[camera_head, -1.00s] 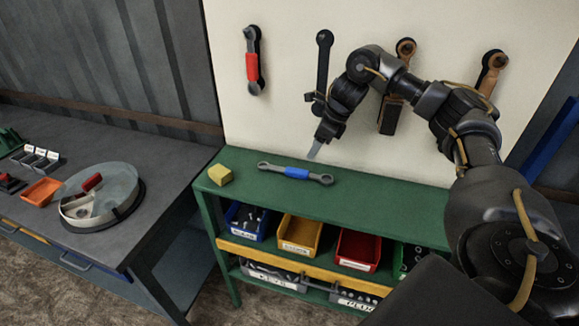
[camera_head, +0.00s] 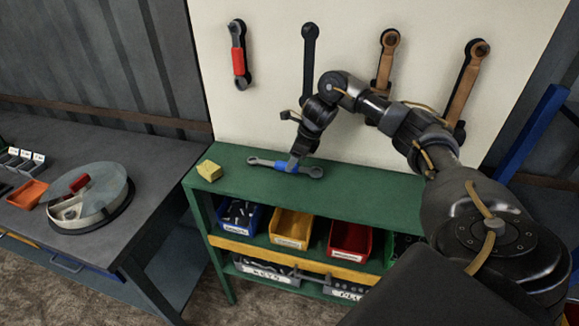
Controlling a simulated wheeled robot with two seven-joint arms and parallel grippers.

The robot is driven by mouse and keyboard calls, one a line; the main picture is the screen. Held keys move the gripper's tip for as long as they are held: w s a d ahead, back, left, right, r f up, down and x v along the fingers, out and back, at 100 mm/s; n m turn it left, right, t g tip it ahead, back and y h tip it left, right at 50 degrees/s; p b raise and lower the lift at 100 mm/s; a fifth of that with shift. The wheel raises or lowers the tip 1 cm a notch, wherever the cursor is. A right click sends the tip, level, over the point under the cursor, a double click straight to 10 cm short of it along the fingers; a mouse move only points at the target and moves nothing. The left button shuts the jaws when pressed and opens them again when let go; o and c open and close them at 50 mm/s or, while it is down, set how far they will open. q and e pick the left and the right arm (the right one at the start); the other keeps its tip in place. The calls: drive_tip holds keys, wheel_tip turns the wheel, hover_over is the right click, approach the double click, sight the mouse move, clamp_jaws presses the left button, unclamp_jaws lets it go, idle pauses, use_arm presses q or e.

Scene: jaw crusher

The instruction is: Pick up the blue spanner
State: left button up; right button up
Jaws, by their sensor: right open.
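The blue spanner (camera_head: 312,171), grey with a blue grip in its middle, lies flat on the green shelf top. My right gripper (camera_head: 291,164) points down at the blue grip and covers part of it. Its fingers are open; I cannot tell whether they touch the spanner. My left gripper is not in view.
A yellow block (camera_head: 209,170) lies left of the spanner. A red-handled spanner (camera_head: 239,62) and several other spanners hang on the white board behind. Blue, yellow and red bins (camera_head: 349,238) sit below. A grey table (camera_head: 120,232) stands at left.

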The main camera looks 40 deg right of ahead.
drive_tip(key=shift+x, duration=0.95)
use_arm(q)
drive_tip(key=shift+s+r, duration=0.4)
use_arm(e)
clamp_jaws()
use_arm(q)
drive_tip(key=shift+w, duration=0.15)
use_arm(e)
drive_tip(key=shift+r, duration=0.1)
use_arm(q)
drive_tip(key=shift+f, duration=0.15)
use_arm(e)
drive_tip(key=shift+r, duration=0.1)
